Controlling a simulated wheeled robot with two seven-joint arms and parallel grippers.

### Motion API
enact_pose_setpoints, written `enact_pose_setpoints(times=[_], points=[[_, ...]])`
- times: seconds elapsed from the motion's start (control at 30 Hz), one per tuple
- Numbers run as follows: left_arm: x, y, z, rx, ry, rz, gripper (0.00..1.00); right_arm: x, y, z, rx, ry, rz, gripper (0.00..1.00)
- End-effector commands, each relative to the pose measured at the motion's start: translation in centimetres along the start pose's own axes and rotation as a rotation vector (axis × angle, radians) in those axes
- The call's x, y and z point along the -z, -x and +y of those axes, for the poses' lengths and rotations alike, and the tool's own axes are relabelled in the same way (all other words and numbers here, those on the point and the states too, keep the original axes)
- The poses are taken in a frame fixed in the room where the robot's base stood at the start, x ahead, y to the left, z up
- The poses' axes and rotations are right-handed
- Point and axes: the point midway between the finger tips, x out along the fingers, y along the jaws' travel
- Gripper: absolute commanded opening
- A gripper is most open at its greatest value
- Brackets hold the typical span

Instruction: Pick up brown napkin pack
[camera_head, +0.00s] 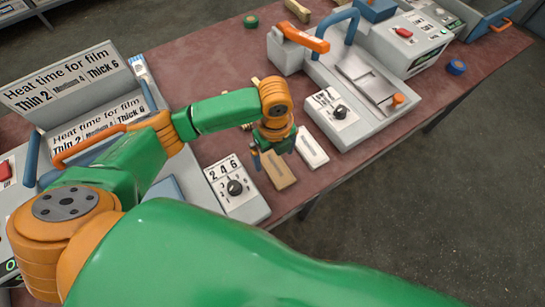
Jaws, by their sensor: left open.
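A brown napkin pack (277,175), a flat tan rectangle, lies on the reddish table near its front edge. My left gripper (271,156) hangs just above the far end of this pack, pointing down. It is open, and I see nothing held in it. The gripper and its orange wrist hide part of what lies beneath. I cannot tell whether the fingertips touch the pack. My right gripper is not in view.
A white pack (312,148) lies just right of the brown one. A grey press (350,95) with an orange handle stands behind it at the right. A control box with a black knob (235,188) stands close on the left. Signs about film heat (75,85) stand at the far left.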

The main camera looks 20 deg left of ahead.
Motion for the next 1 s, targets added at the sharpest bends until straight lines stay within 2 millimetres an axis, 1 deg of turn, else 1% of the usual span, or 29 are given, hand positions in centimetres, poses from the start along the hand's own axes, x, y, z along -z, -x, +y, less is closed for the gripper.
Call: enact_pose_setpoints(times=[0.1, 0.13, 0.2, 0.3, 0.43, 0.47, 0.5, 0.57, 0.6, 0.67, 0.7, 0.73, 0.77, 1.0], points=[[-0.1, -2.3, -0.2, -0.004, 0.002, 0.001, 1.0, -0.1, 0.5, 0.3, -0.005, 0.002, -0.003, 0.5], [-0.1, -3.0, -0.2, -0.003, 0.002, 0.002, 1.0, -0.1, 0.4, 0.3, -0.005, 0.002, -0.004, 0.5], [-0.1, -3.9, -0.2, -0.001, 0.001, 0.0, 1.0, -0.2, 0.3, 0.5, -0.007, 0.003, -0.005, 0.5], [-0.2, -4.4, -0.3, 0.001, 0.001, -0.001, 1.0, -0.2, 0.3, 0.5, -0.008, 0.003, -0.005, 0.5], [-0.2, -4.4, -0.3, 0.002, 0.001, -0.001, 1.0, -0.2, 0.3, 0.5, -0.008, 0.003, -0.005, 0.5], [-0.2, -4.4, -0.3, 0.002, 0.001, -0.001, 0.97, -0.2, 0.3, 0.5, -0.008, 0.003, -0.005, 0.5], [-0.2, -4.4, -0.3, 0.002, 0.001, -0.001, 0.86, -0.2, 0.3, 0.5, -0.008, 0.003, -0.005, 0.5], [-0.2, -4.4, -0.3, 0.002, 0.001, -0.001, 0.7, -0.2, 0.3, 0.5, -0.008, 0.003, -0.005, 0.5], [-0.2, -4.4, -0.3, 0.002, 0.001, -0.001, 0.59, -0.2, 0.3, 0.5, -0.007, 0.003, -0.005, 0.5], [-0.2, -4.4, -0.3, 0.002, 0.001, -0.001, 0.43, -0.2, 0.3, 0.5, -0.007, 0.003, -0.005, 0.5], [-0.2, -4.4, -0.3, 0.002, 0.001, -0.001, 0.33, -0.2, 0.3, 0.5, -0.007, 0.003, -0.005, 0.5], [-0.2, -4.3, -0.3, 0.002, 0.001, -0.001, 0.24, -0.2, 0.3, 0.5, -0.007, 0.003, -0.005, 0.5], [-0.2, -4.3, -0.3, 0.002, 0.001, -0.001, 0.19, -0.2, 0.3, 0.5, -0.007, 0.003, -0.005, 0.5], [-0.2, -4.1, -0.3, 0.002, 0.001, -0.001, 0.19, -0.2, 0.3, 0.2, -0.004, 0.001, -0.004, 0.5]])
